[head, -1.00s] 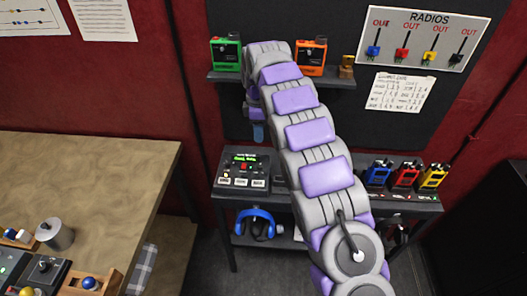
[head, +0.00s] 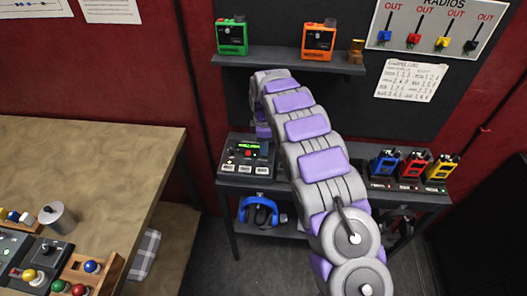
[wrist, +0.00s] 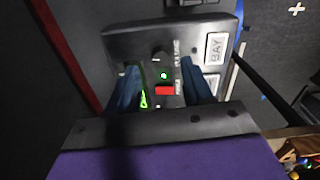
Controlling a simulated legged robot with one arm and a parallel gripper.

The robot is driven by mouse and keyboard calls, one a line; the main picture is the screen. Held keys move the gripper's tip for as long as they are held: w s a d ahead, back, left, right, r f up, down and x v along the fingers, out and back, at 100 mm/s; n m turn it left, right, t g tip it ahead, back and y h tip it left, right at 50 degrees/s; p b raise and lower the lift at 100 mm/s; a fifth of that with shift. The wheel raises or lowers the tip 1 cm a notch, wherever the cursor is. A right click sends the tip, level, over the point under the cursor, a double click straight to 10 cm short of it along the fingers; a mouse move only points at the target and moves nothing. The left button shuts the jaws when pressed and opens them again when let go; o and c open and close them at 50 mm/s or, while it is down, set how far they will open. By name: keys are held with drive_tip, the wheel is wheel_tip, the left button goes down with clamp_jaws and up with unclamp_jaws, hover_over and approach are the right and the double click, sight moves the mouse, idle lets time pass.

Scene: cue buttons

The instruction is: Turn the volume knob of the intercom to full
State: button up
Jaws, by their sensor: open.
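The intercom (head: 247,157) is a dark box with a green display, a red button and white labelled keys, on the left end of the lower shelf. In the wrist view its panel (wrist: 130,40) shows a dark round knob (wrist: 160,57), with a green light and a red button (wrist: 165,90) nearer the gripper. My gripper (wrist: 162,68) is open, its two blue fingers on either side of the knob, light and button. Nothing is held. I cannot tell whether the fingers touch the panel. The knob's setting is too blurred to read.
An upper shelf (head: 285,62) above holds a green box (head: 231,38) and an orange box (head: 319,41). Blue, red and yellow radios (head: 412,170) stand right of my arm. A blue headset (head: 260,212) is below. A wooden table (head: 90,160) is at left.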

wheel_tip(320, 180, down, 2)
drive_tip(key=shift+d+f, duration=0.15)
drive_tip(key=shift+f, duration=0.55)
drive_tip(key=shift+c, duration=0.5)
clamp_jaws()
